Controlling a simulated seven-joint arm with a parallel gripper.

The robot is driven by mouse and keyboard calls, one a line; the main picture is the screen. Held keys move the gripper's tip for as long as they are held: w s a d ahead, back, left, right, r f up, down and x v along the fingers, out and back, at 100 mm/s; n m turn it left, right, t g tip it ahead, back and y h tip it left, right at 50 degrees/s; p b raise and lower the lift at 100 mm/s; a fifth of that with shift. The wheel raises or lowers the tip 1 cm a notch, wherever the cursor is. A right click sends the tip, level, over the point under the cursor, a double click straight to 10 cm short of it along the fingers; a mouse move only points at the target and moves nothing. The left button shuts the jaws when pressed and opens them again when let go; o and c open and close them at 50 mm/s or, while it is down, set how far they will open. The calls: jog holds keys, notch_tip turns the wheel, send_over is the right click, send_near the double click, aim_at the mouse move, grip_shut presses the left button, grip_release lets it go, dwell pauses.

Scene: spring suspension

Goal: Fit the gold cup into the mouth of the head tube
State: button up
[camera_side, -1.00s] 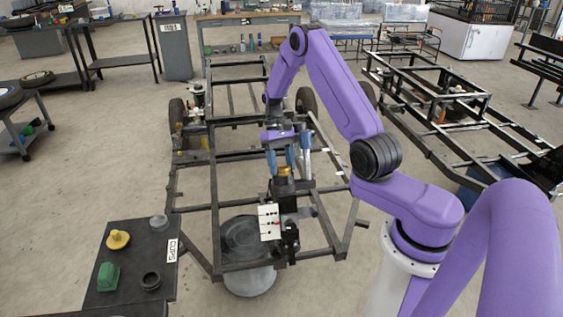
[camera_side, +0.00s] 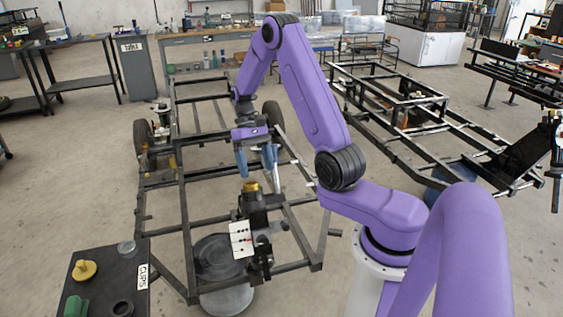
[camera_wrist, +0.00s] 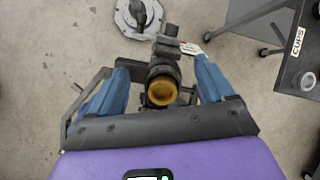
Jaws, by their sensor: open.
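The gold cup (camera_side: 250,187) sits at the top of the dark head tube (camera_side: 252,205) in the side view. In the wrist view the cup (camera_wrist: 162,91) shows as a round gold ring with a darker middle, at the top of the tube. How deep it sits, I cannot tell. My gripper (camera_side: 257,172) is open and empty, its blue fingers a little above the cup. In the wrist view my gripper (camera_wrist: 161,68) has one finger at each side of the cup, apart from it.
A dark tray labelled CUPS (camera_side: 103,268) holds a yellow knobbed piece (camera_side: 85,270), a green piece (camera_side: 75,307), a dark ring (camera_side: 122,308) and a grey cylinder (camera_side: 126,246). A white marked plate (camera_side: 242,239) stands by the tube. Black frame bars (camera_side: 190,240) surround it.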

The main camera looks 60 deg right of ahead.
jog(key=s+a+r, duration=0.3)
jog(key=s+r, duration=0.2)
jog(key=s, duration=0.5)
jog(key=shift+a+r, duration=0.2)
jog(key=shift+r, duration=0.1)
jog(key=shift+w, duration=0.1)
jog(key=s+a+r+n+t+h, duration=0.2)
jog(key=a+r+n+h, duration=0.15)
jog(key=a+n, duration=0.6)
jog(key=s+a+n+t, duration=0.1)
jog(key=s+a+n, duration=0.2)
jog(key=s, duration=0.2)
jog(key=s+a+n+t, duration=0.1)
jog(key=s+a+n, duration=0.2)
jog(key=s, duration=0.3)
jog(key=shift+s+r+n+t, duration=0.2)
jog(key=shift+r+n+t, duration=0.15)
jog(key=shift+n, duration=0.4)
